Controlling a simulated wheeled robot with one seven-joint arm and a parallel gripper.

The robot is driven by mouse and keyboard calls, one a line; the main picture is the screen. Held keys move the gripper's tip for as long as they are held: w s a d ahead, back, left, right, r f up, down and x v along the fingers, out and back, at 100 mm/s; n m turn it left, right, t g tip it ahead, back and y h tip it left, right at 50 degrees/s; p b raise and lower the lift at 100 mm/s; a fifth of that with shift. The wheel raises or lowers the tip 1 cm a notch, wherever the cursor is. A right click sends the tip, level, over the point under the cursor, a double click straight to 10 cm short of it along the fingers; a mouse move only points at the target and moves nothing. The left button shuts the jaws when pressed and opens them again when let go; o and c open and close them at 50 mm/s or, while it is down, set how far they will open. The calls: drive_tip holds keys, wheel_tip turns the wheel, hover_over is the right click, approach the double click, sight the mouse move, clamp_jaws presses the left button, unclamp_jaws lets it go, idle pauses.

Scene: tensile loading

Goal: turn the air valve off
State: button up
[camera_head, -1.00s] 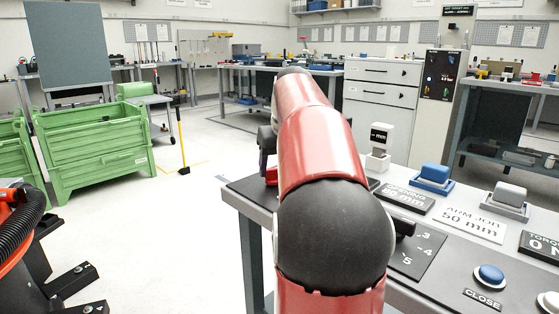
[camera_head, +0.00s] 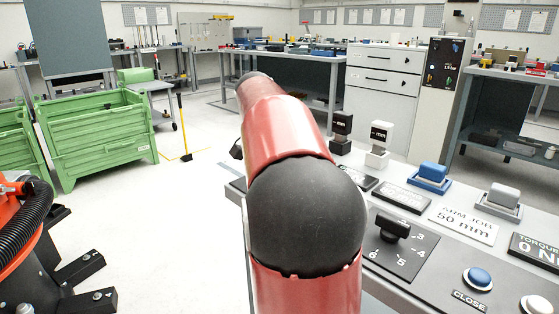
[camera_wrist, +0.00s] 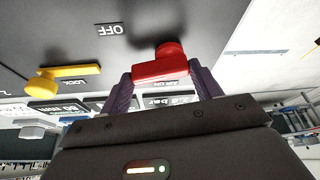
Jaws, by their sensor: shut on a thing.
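The red valve handle (camera_wrist: 160,70) shows in the wrist view, a bar on a round red knob fixed to a dark panel (camera_wrist: 60,30). My gripper (camera_wrist: 159,74) has its two purple-grey fingers on either side of the bar, shut on it. A white OFF label (camera_wrist: 108,30) is on the panel, left of the handle and apart from it. In the head view my red and black arm hides the valve and nearly all of the gripper.
A yellow lever (camera_wrist: 62,77) by a LOCK label is left of the handle in the wrist view. A green crate (camera_head: 98,130) stands left.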

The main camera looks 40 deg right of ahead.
drive_tip(key=shift+a+m+g+p, duration=0.15)
drive_tip(key=shift+m+g+p, duration=0.25)
drive_tip(key=shift+m, duration=0.8)
drive_tip(key=o, duration=1)
drive_tip(key=p+v, duration=0.1)
drive_tip(key=v, duration=0.6)
drive_tip(key=shift+a+r, duration=0.3)
drive_tip(key=shift+r, duration=0.05)
